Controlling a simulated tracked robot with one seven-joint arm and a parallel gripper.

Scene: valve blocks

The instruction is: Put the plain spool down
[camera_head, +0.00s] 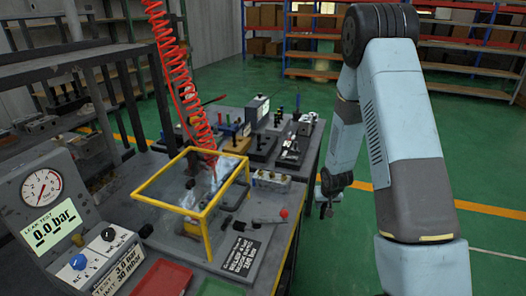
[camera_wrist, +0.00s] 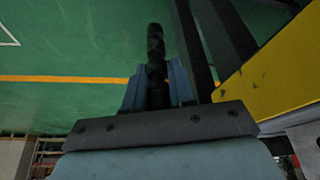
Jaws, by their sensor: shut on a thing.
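The plain spool (camera_wrist: 155,42) is a dark, slim, stepped rod in the wrist view. My gripper (camera_wrist: 156,80) is shut on it, with a blue-grey finger on each side, and the spool's far end sticks out past the fingertips. In the head view my gripper (camera_head: 326,197) is held in the air just right of the bench's right edge, over the green floor. The spool is small and dark there, and its details cannot be told.
The bench (camera_head: 262,215) carries a yellow-framed clear guard (camera_head: 205,214), a leak test panel (camera_head: 45,205), a red tray (camera_head: 160,279) and valve blocks (camera_head: 290,150). A red coiled hose (camera_head: 180,80) hangs above the guard. A yellow surface (camera_wrist: 275,75) is close on the right in the wrist view.

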